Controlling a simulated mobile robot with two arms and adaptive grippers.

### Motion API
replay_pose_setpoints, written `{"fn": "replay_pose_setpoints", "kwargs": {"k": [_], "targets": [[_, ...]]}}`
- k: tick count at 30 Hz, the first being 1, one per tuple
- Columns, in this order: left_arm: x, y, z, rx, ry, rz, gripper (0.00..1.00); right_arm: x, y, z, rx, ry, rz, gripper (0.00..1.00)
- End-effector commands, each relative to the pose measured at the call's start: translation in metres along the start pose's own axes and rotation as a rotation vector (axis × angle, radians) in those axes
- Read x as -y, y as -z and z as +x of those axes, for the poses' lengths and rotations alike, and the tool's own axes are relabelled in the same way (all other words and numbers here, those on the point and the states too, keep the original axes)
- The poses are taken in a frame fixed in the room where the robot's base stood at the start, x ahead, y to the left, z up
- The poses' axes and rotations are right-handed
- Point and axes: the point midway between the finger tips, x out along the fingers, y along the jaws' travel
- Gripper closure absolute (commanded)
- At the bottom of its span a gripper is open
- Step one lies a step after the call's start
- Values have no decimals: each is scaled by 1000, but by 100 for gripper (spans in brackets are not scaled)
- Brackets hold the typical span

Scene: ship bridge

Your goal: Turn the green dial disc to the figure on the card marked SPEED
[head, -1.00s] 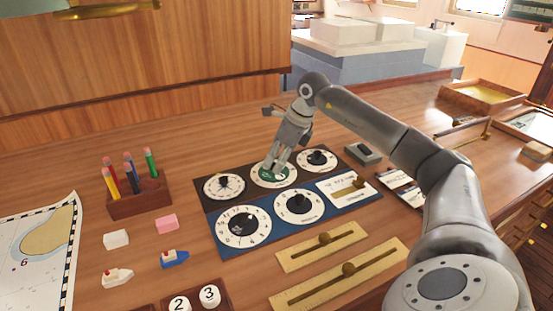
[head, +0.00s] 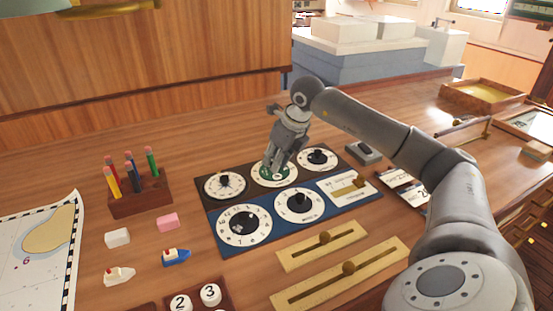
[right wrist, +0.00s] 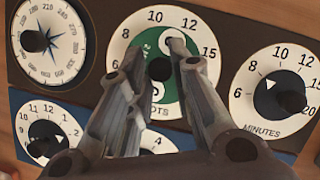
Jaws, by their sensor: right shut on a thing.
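The green dial disc (right wrist: 157,48) lies in the middle of a white ring marked 6, 8, 10, 12, 15 and more; lettering ending in "OTS" shows below its dark hub. In the head view the disc (head: 263,173) is in the back row of dials, partly hidden by my fingers. My right gripper (head: 277,166) reaches down onto it. In the right wrist view its fingers (right wrist: 157,62) are shut on the disc, one on each side of the hub. The cards (head: 403,183) lie right of the panel; I cannot read which is marked SPEED. My left gripper is out of view.
Other dials stand close around: a compass dial (head: 225,185) to the left and a minutes dial (head: 318,158) to the right. A blue panel (head: 270,223) with more dials lies in front. A pencil block (head: 138,195) and brass sliders (head: 322,245) are nearby.

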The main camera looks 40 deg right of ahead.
Motion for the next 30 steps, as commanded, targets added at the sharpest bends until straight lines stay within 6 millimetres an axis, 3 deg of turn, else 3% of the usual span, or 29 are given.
{"fn": "replay_pose_setpoints", "kwargs": {"k": [5,6,10,22,30], "targets": [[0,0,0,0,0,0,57,1,-1,-1,5,1,0,100],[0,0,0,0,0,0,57,1,-1,-1,5,1,-1,74],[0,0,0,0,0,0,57,0,-1,-1,3,1,-1,58],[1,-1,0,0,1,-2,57,0,-1,-7,3,0,-1,57],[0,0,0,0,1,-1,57,1,-1,-57,6,1,-2,57]]}}
